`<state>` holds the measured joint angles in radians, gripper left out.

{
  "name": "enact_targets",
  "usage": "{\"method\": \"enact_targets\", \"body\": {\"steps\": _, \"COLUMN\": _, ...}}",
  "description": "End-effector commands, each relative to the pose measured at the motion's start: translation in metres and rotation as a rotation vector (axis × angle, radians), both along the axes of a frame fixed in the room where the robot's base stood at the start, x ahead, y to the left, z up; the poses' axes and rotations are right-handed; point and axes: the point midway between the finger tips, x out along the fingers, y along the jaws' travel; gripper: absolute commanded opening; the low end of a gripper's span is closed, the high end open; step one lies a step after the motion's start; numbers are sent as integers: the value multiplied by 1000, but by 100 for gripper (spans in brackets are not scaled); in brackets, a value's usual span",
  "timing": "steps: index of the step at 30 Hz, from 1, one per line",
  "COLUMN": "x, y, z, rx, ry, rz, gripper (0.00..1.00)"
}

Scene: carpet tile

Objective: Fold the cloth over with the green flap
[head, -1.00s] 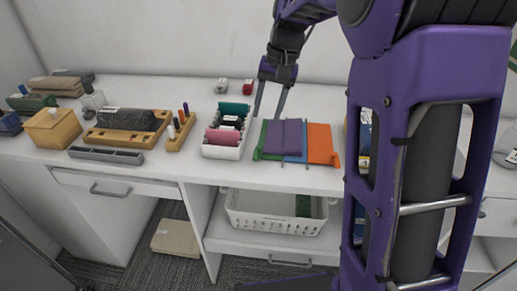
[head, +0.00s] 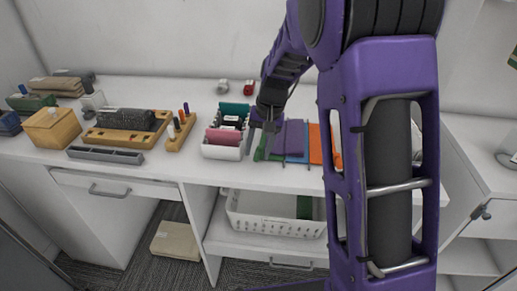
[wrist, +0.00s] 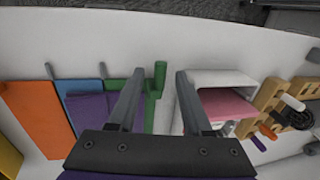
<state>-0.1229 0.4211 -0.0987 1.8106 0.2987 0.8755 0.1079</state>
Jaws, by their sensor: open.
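A folding board lies on the white counter, with a green flap (wrist: 149,112) at one side, a blue panel (wrist: 88,86) in the middle and an orange flap (wrist: 38,108) at the other. The purple cloth (head: 294,136) lies flat over the blue and part of the green; it also shows in the wrist view (wrist: 88,112). A green upright tab (wrist: 160,76) stands at the green flap's outer edge. My gripper (wrist: 160,74) is open and empty, its fingers appearing on either side of this tab. In the head view my gripper (head: 260,151) partly hides the green flap.
Wooden holders (head: 128,128) sit farther left. A white basket (head: 270,224) is on the shelf below. Two small items (head: 248,87) stand at the back. My arm hides the counter's right part.

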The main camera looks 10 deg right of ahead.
Motion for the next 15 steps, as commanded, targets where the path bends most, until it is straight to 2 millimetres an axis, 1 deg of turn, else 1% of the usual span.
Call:
{"method": "enact_targets", "body": {"steps": 2, "x": 0, "y": 0, "z": 0, "rx": 0, "ry": 0, "rz": 0, "gripper": 48}}
{"method": "enact_targets", "body": {"steps": 3, "x": 0, "y": 0, "z": 0, "rx": 0, "ry": 0, "rz": 0, "gripper": 40}}
{"method": "enact_targets", "body": {"steps": 8, "x": 0, "y": 0, "z": 0, "rx": 0, "ry": 0, "rz": 0, "gripper": 12}}
{"method": "enact_targets", "body": {"steps": 9, "x": 0, "y": 0, "z": 0, "rx": 0, "ry": 0, "rz": 0, "gripper": 4}}
{"method": "enact_targets", "body": {"steps": 10, "x": 0, "y": 0, "z": 0, "rx": 0, "ry": 0, "rz": 0, "gripper": 0}}
{"method": "enact_targets", "body": {"steps": 15, "x": 0, "y": 0, "z": 0, "rx": 0, "ry": 0, "rz": 0, "gripper": 0}}
